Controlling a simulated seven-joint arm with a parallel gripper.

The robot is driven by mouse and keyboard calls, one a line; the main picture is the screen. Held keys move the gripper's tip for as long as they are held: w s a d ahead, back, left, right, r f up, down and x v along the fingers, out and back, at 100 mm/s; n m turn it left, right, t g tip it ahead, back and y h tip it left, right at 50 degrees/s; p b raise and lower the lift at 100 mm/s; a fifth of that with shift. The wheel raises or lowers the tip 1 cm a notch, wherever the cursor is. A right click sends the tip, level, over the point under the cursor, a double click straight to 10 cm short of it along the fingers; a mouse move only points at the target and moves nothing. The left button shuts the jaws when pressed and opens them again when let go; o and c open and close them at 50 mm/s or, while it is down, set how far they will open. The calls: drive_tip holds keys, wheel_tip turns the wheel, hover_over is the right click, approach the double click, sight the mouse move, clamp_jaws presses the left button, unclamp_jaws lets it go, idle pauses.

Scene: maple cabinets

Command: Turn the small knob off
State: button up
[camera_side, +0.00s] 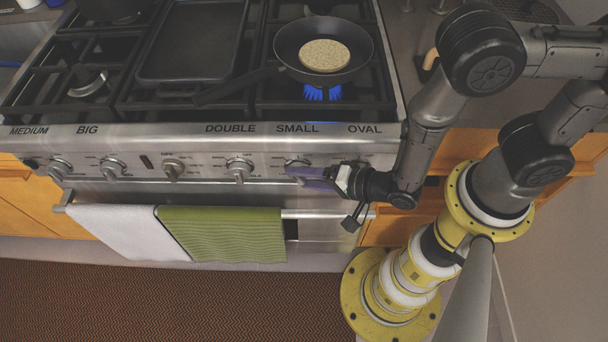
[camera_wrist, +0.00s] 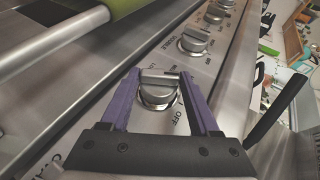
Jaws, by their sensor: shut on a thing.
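The small knob (camera_side: 297,163) is a round silver knob on the stove's front panel, below the SMALL label. It also shows in the wrist view (camera_wrist: 158,90), with a raised bar across it and the OFF mark near it. My gripper (camera_side: 308,172) has purple fingers and reaches the knob from the right. In the wrist view the fingers (camera_wrist: 158,78) stand on both sides of the knob, shut on it. A blue flame (camera_side: 322,92) burns under the black frying pan (camera_side: 295,73), which holds a round tan flat food (camera_side: 324,55).
Other knobs (camera_side: 239,170) line the panel to the left. A handle rail with a white towel (camera_side: 125,232) and a green towel (camera_side: 222,232) runs below the panel. A flat griddle pan (camera_side: 193,42) lies on the middle burners. The floor in front is clear.

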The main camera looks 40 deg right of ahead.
drive_tip(key=shift+d+t, duration=0.15)
drive_tip(key=shift+t, duration=0.35)
drive_tip(key=o, duration=1.3)
drive_tip(key=shift+v, duration=3.7)
